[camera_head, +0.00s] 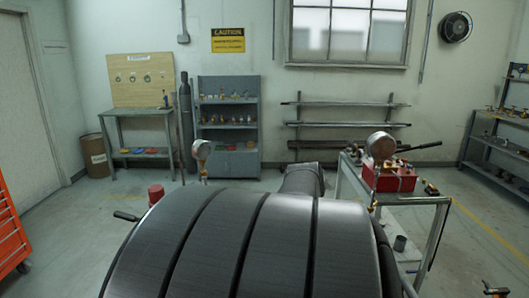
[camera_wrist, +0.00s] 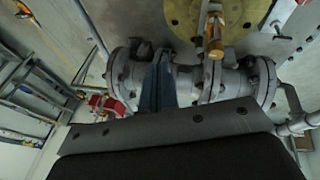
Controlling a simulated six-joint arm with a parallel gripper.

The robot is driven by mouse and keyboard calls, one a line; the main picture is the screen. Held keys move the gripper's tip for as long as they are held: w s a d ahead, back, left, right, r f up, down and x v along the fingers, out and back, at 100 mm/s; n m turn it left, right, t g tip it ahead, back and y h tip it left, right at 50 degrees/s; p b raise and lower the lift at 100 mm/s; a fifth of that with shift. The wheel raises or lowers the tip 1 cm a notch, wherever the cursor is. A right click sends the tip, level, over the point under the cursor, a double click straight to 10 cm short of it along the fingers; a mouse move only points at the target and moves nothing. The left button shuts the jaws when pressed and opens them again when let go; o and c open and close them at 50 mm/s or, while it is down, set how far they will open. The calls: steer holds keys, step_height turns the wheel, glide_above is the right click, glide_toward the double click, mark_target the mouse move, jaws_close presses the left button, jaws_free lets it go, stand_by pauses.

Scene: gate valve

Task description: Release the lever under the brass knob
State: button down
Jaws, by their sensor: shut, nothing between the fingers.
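In the wrist view my gripper (camera_wrist: 163,60) is shut and empty, its blue-grey fingers together in front of a grey flanged pipe (camera_wrist: 125,75). A brass, knob-like fitting (camera_wrist: 215,38) stands up and to the right of the fingertips, apart from them in the picture. A round yellowish plate (camera_wrist: 250,12) lies behind it. I cannot make out a lever under the brass fitting for certain. In the head view large dark bands fill the foreground and hide the gripper and most of the valve. A gauge on a brass stem (camera_head: 202,150) shows beyond them.
At right in the head view, a metal bench (camera_head: 418,200) carries a red box (camera_head: 393,179), a round gauge (camera_head: 381,146) and a black bar (camera_head: 418,147). A red cylinder (camera_head: 156,193) stands at left. A grey shelf (camera_head: 228,110) is against the back wall. Open floor lies at left.

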steer(key=shift+s+d, duration=0.15)
steer(key=shift+d, duration=0.05)
steer(key=c, duration=1.6)
jaws_free()
steer(key=shift+a+r, duration=0.15)
steer(key=a+r+g, duration=0.1)
steer(key=a, duration=0.1)
steer(key=w+a+r+g+y, duration=0.1)
steer(key=a+r, duration=0.1)
steer(key=w+a+r+g+y, duration=0.1)
steer(key=shift+w+a+r, duration=0.2)
steer(key=shift+a+r, duration=0.2)
steer(key=shift+g+y, duration=0.3)
steer(key=f, duration=1.6)
steer(key=shift+a+f, duration=0.35)
steer(key=shift+f, duration=0.05)
jaws_close()
